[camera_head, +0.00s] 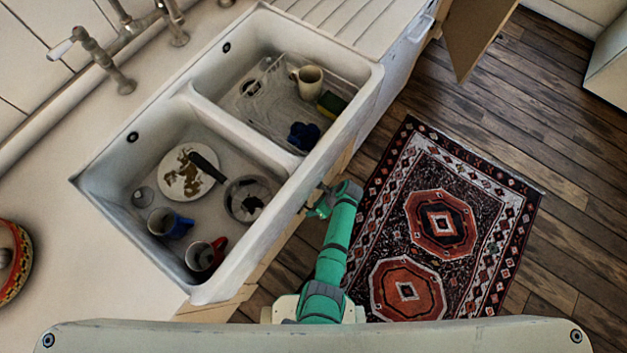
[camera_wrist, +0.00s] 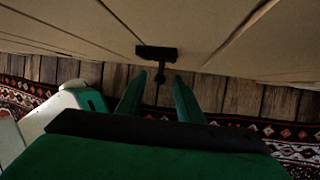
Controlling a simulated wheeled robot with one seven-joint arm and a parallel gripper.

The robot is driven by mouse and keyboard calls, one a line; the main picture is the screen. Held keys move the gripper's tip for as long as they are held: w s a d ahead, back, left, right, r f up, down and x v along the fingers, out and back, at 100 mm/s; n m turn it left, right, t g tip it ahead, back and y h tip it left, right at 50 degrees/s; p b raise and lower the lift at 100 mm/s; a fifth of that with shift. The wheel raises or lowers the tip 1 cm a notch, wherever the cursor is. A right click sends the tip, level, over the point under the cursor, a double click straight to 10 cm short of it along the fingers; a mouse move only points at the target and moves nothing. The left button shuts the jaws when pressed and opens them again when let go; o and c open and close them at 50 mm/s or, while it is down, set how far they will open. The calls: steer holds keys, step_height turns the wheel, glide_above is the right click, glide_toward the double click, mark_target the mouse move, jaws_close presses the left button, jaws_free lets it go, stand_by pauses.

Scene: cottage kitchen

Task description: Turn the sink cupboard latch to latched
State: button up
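The sink cupboard latch (camera_wrist: 156,52) shows in the wrist view as a small dark bar on the pale cupboard front (camera_wrist: 75,28), with a thin dark piece pointing down from it. The bar lies crosswise in that picture, by a seam between panels. My gripper (camera_wrist: 159,76) has its two green fingers apart, just short of the bar. The thin piece appears between the fingertips; I cannot tell whether they touch it. In the head view my gripper (camera_head: 314,206) is close to the cupboard front below the sink's edge. The latch cannot be made out there.
The double sink (camera_head: 190,92) holds a plate (camera_head: 180,172), several mugs and a rack. A patterned rug (camera_head: 480,185) lies on the wooden floor right of my arm. A cupboard door (camera_head: 470,35) stands open at the top. The floor beside the rug is clear.

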steer(key=shift+a+f, duration=0.2)
steer(key=shift+f, duration=0.2)
jaws_close()
steer(key=shift+s, duration=0.1)
steer(key=shift+s+a+t+h, duration=0.1)
steer(key=shift+t+h, duration=0.2)
steer(key=shift+s+a+n+t+h, duration=0.15)
steer(key=shift+n+t+h, duration=0.15)
steer(key=shift+t+h, duration=0.5)
